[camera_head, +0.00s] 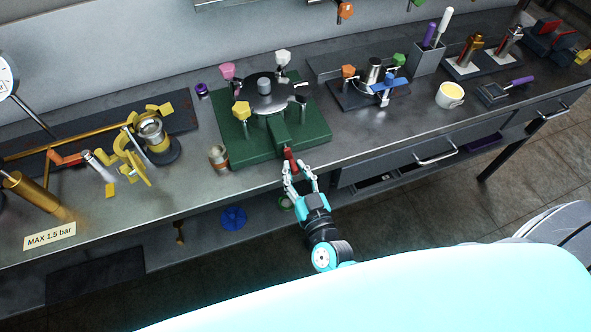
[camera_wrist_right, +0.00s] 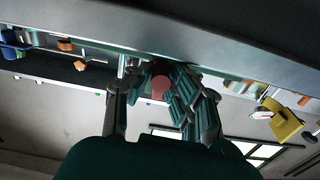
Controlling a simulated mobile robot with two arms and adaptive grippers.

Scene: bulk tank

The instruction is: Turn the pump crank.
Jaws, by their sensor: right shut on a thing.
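A green-based device (camera_head: 240,145) stands on the metal bench, with a round metal hub (camera_head: 264,86) and pink (camera_head: 228,71), white (camera_head: 283,57) and yellow (camera_head: 241,109) knobs around it. A red handle (camera_head: 289,155) sticks out from its front toward me. My right gripper (camera_head: 300,172) is at the bench's front edge, shut on this red handle. In the right wrist view, the red handle's end (camera_wrist_right: 160,86) shows between the fingers (camera_wrist_right: 158,98). I cannot tell whether this handle is the pump crank. My left gripper is not in view.
A brass pipe assembly with yellow handles (camera_head: 137,168) stands left, beside a small brass cylinder (camera_head: 219,157). A smaller device with orange and blue knobs (camera_head: 376,85) and a yellow-white cup (camera_head: 449,95) stand right. A drawer handle (camera_head: 436,158) juts from the bench front.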

